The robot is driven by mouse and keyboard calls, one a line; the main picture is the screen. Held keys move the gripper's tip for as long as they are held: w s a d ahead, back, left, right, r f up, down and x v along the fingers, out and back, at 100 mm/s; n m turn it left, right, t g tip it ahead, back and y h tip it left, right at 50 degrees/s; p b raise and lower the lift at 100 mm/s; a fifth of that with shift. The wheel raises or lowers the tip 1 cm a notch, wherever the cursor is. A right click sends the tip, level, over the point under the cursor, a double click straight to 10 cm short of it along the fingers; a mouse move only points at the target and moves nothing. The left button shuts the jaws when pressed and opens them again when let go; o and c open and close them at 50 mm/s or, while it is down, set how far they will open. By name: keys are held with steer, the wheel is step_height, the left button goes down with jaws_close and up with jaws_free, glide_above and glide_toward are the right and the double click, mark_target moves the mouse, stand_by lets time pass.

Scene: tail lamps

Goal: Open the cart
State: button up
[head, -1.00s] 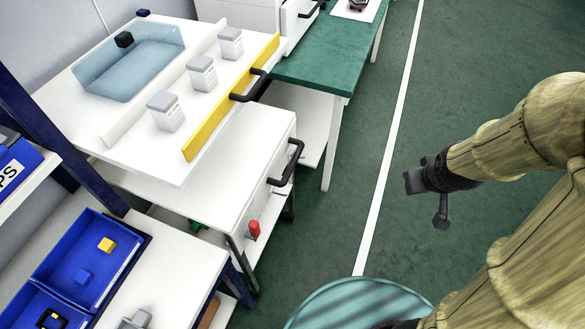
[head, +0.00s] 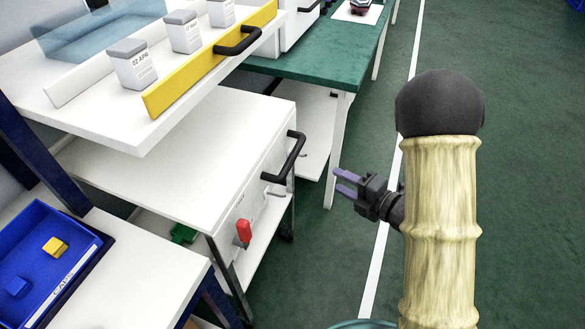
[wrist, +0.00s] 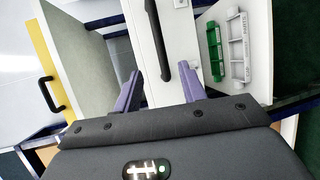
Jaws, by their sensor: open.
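The white cart (head: 190,135) stands left of centre in the head view, below an overhanging white shelf. A black bar handle (head: 288,160) is fixed on its right-hand face, with a red knob (head: 243,231) lower on the same face. My gripper (head: 343,182) is open and empty, to the right of the handle, fingers pointing left toward that face and apart from it. In the wrist view, my purple fingers (wrist: 161,88) stand apart with the black handle (wrist: 164,45) showing between and beyond them.
The shelf's yellow edge (head: 205,62) carries another black handle (head: 238,42). A green table (head: 320,60) stands behind the cart. A blue bin (head: 45,255) is at lower left.

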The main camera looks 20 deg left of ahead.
mark_target(293, 157)
steer(key=shift+a, duration=0.1)
stand_by(0.3)
steer(key=x, duration=1.7)
steer(key=shift+a, duration=0.2)
jaws_close()
